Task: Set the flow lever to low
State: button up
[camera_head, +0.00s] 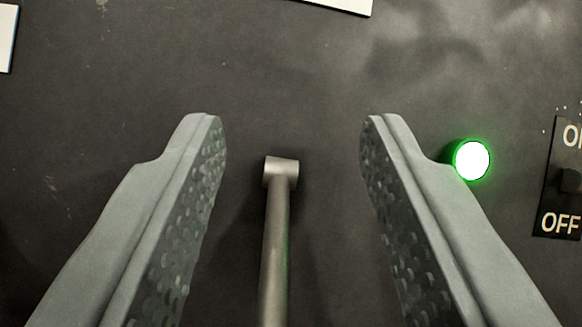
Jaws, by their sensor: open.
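A grey metal lever (276,240) rises from the bottom edge of the view to a short, wider hub (281,172) at its top, which lies against the dark panel. I take this to be the flow lever; no label for it shows, and its lower end is cut off by the bottom of the picture. My gripper (292,128) is open, with one finger to the left of the lever and one to the right. A gap shows on both sides, so neither finger touches it.
A lit green-rimmed round light (471,160) sits on the dark panel (300,70) just right of my right finger. A black switch plate (562,180) marked OFF is at the right edge. Parts of white labels (345,4) show at the top. The panel above the lever is clear.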

aim_at(276, 306)
jog(key=shift+r, duration=3.15)
jog(key=shift+s, duration=0.1)
jog(key=shift+s+d+r, duration=0.1)
jog(key=shift+s+r, duration=0.05)
jog(key=shift+s, duration=0.25)
jog(key=s+d+m+g, duration=0.1)
jog(key=s+d+g, duration=0.1)
jog(key=s, duration=0.9)
jog(key=s+d+g, duration=0.1)
jog(key=s+g, duration=0.1)
jog(key=s, duration=0.8)
jog(key=s+f+g, duration=0.1)
jog(key=s+f, duration=0.3)
jog(key=s, duration=0.4)
jog(key=s+d+f+m+g, duration=0.1)
jog(key=s+f, duration=0.4)
jog(key=s, duration=0.3)
jog(key=s+d+f+g, duration=0.1)
jog(key=s+f, duration=0.3)
jog(key=s, duration=0.4)
jog(key=shift+f+m+g+h, duration=0.3)
jog(key=shift+f+g+h, duration=0.05)
jog(key=shift+g+h, duration=0.05)
jog(key=shift+c, duration=0.2)
